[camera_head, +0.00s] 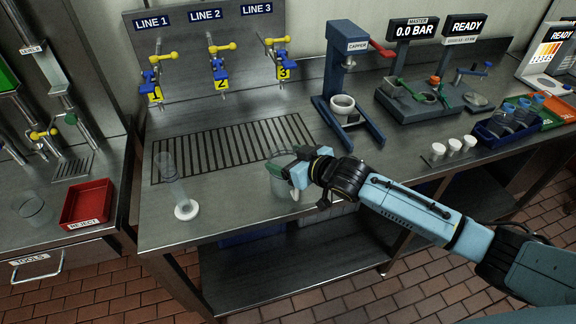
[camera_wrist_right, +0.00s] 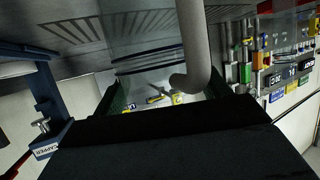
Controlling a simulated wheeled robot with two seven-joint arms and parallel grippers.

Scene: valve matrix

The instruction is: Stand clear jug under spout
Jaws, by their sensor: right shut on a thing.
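The clear jug (camera_head: 281,186) is near the front edge of the middle bench, in front of the slotted drain grate (camera_head: 235,143). My right gripper (camera_head: 299,166) is shut on the jug, coming from the right. In the right wrist view, the jug's pale curved handle (camera_wrist_right: 194,45) and see-through wall (camera_wrist_right: 140,40) fill the space by the jaws. The gripper hides part of the jug, and I cannot tell if its base touches the bench. The spouts of line 1 (camera_head: 154,73), line 2 (camera_head: 217,68) and line 3 (camera_head: 278,60) hang on the back panel above the grate. My left gripper is out of view.
A clear cylinder (camera_head: 173,175) on a white foot stands left of the jug. The blue capper (camera_head: 342,85) stands right of the grate. Three small white cups (camera_head: 453,146) are farther right. A red reject bin (camera_head: 87,203) and clear beaker (camera_head: 34,209) are on the left bench.

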